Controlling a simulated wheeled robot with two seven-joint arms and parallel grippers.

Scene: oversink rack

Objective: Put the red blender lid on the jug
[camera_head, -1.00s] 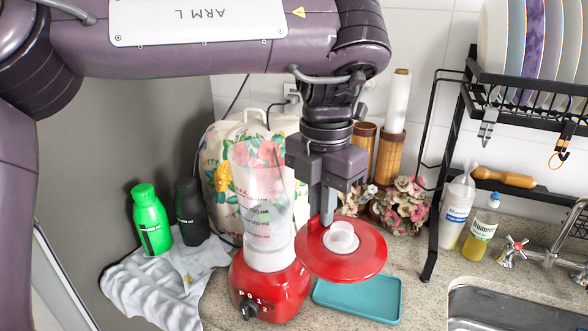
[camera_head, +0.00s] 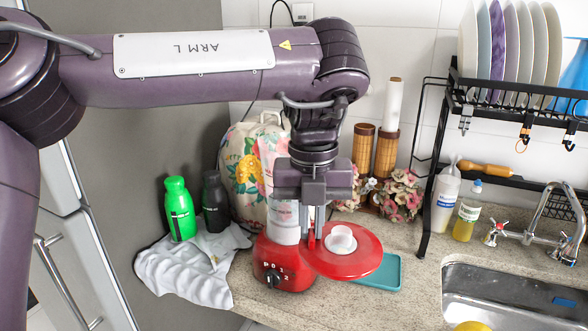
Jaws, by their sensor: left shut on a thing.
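The red blender lid (camera_head: 350,266), a wide disc with a white cap (camera_head: 340,239) in its middle, is held roughly level by my left gripper (camera_head: 317,232), which is shut on it. The clear jug (camera_head: 284,228) stands upright on the red blender base (camera_head: 284,267). The lid is right of the jug and, in the picture, lower than its top; its left edge overlaps the base. The gripper body hides part of the jug, including its rim. I cannot tell the depth gap between lid and jug. My right gripper is not in view.
A teal tray (camera_head: 388,274) lies partly behind the lid. Green (camera_head: 180,210) and black (camera_head: 215,205) bottles stand left, by a white cloth (camera_head: 185,275). A floral cover (camera_head: 240,170) and flowers (camera_head: 400,196) stand behind. The sink (camera_head: 520,300) and dish rack (camera_head: 515,100) are right.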

